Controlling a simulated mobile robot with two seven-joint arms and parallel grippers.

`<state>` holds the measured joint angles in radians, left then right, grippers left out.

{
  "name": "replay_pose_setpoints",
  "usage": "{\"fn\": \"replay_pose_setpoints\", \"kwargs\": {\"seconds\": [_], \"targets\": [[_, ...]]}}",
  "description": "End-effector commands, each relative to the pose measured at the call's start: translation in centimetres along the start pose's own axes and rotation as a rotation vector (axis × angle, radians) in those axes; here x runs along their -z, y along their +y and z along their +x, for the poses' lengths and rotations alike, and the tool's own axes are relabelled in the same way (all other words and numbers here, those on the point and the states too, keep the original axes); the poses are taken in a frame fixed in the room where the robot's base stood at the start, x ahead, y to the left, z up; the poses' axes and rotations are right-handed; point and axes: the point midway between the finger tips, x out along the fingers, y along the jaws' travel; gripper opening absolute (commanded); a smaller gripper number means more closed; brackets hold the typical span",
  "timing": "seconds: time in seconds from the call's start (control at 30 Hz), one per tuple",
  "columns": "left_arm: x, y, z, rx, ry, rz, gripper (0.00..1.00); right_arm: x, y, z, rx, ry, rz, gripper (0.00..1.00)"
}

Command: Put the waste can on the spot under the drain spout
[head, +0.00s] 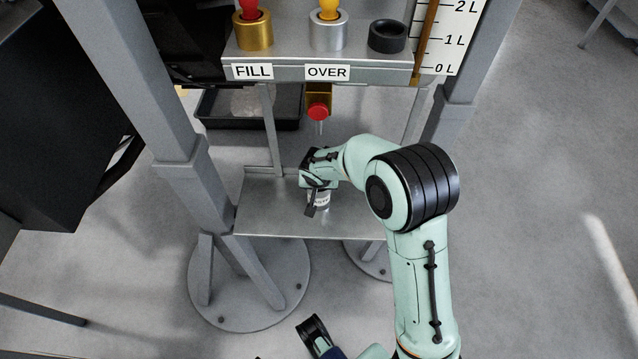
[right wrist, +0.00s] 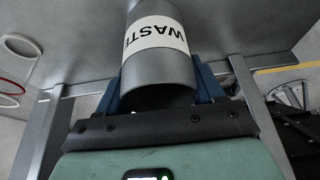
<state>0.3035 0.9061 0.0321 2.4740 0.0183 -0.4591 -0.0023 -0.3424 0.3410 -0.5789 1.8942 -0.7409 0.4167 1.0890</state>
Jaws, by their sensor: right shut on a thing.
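The waste can (right wrist: 158,72) is a grey cylinder with a white WASTE label, between the blue fingers of my right gripper (right wrist: 162,85) in the right wrist view. In the head view my right gripper (head: 318,188) holds it over the lower shelf (head: 270,212); only a small part of the can (head: 320,200) shows. Whether it touches the shelf is unclear. The drain spout (head: 320,127) hangs under a red knob (head: 319,112), above and behind the gripper. I cannot make out the spot under it. A dark part at the bottom edge may be my left gripper (head: 313,331).
The upper shelf (head: 290,75) carries FILL and OVER labels, a gold and a silver fitting, and a black ring (head: 387,36). A black tray (head: 249,124) lies behind the lower shelf. Grey posts (head: 150,90) flank the stand. A white ring (right wrist: 20,46) shows in the right wrist view.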

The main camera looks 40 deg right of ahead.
Motion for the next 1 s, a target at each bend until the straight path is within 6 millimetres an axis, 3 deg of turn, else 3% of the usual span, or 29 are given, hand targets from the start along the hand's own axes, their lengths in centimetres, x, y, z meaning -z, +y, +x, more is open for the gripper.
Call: {"fn": "replay_pose_setpoints", "kwargs": {"seconds": [0.13,0.17,0.23,0.63,1.0], "targets": [[0.4,-0.1,0.3,0.000,0.011,-0.001,0.43,-0.1,0.0,0.2,0.000,0.000,0.000,0.33],[0.5,-0.1,0.3,0.000,0.013,-0.001,0.43,-0.1,0.0,0.3,0.000,0.000,0.000,0.70],[0.4,-0.1,0.2,0.000,0.012,-0.001,0.43,-0.1,0.0,0.2,0.000,0.000,0.000,0.93],[-0.2,0.1,-0.2,0.000,-0.004,0.000,0.43,0.1,0.0,-0.3,0.001,0.001,0.000,0.93],[-1.9,0.5,-1.8,0.000,-0.053,0.003,0.43,0.1,-0.1,-7.9,0.007,0.002,0.000,0.93]]}}
